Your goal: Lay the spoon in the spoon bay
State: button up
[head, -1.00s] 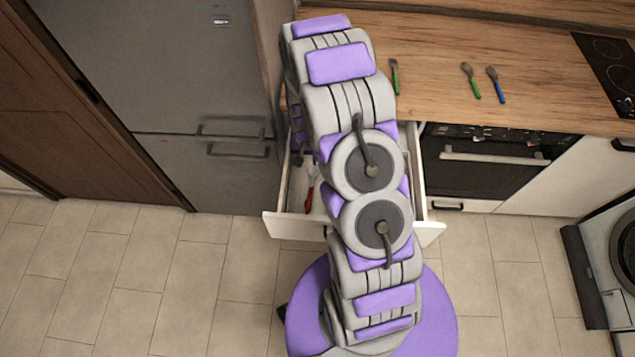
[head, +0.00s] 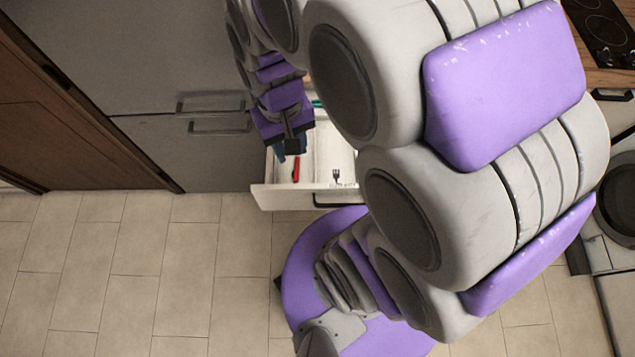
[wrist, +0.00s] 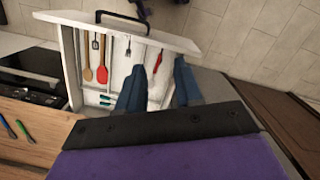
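The open drawer (head: 262,198) has long bays and a cross bay; it also shows in the wrist view (wrist: 188,45). In the wrist view a wooden spoon (wrist: 88,72) and a red-headed utensil (wrist: 102,73) lie in bays at its left. A small fork (wrist: 128,47) lies in another bay, a red-handled utensil (wrist: 158,62) in one further right. Small teal pieces (wrist: 106,101) lie in the cross bay. I cannot tell which bay is the spoon bay. My gripper (wrist: 158,88) is over the drawer, its blue fingers apart, nothing visible held.
A grey fridge (head: 195,75) stands left of the drawer. My arm hides most of the counter in the head view. Floor in front is clear.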

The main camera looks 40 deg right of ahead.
jog(key=s+a+r+n, duration=0.1)
jog(key=s+r, duration=0.3)
jog(key=s, duration=0.8)
jog(key=shift+a+n, duration=0.4)
